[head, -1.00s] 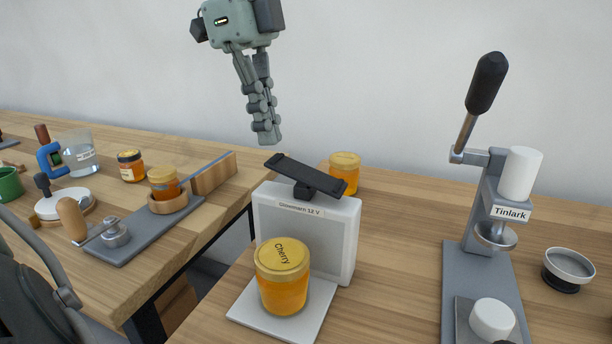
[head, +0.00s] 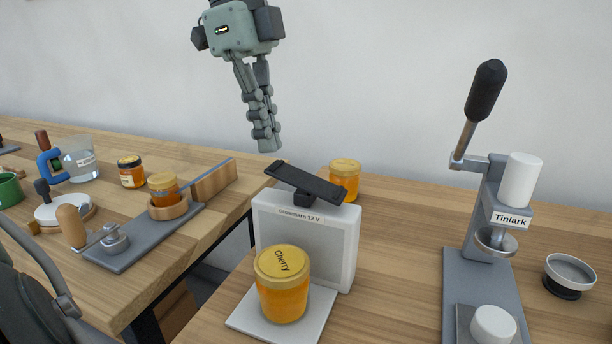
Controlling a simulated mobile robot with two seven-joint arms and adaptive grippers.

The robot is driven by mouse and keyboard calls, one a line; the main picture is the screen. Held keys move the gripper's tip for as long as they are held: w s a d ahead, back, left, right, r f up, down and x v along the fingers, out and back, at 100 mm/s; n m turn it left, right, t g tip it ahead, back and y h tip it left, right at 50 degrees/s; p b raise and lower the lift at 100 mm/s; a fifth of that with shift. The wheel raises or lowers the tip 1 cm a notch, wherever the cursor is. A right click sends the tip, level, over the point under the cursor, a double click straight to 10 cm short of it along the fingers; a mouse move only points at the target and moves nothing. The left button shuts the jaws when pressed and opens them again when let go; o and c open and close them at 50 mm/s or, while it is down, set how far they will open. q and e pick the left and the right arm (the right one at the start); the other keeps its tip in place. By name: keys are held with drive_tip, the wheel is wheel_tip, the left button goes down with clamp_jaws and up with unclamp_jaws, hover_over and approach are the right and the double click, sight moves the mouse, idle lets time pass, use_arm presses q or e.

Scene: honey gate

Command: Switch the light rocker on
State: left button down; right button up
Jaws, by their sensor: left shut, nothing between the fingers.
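The light rocker (head: 305,183) is a dark flat bar on top of a white light box (head: 306,240) labelled "Glosemarn 12 V". The bar is tilted, with its left end higher and its right end lower. The panel of the box looks grey and unlit. A honey jar marked "Cherry" (head: 283,284) stands on the box's white base plate (head: 246,318). My left gripper (head: 269,148) is shut and empty, pointing down just above the left end of the rocker, apparently without touching it. My right gripper is not in view.
Another honey jar (head: 344,178) stands behind the box. A press labelled "Tinlark" (head: 480,275) with a raised lever stands at right, beside a small round cup (head: 569,272). The left table holds a grey board (head: 140,240), jars and tools. A gap separates the two tables.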

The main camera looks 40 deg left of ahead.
sight(270, 166)
use_arm(q)
drive_tip(key=shift+f, duration=0.25)
idle(0.3)
drive_tip(key=shift+f+b, duration=1.65)
drive_tip(key=shift+f, duration=0.2)
drive_tip(key=shift+r, duration=0.25)
drive_tip(key=shift+s+a, duration=0.9)
drive_tip(key=shift+a, duration=1.95)
wheel_tip(270, 166, up, 9)
drive_tip(key=p, duration=0.7)
drive_tip(key=shift+f, duration=0.2)
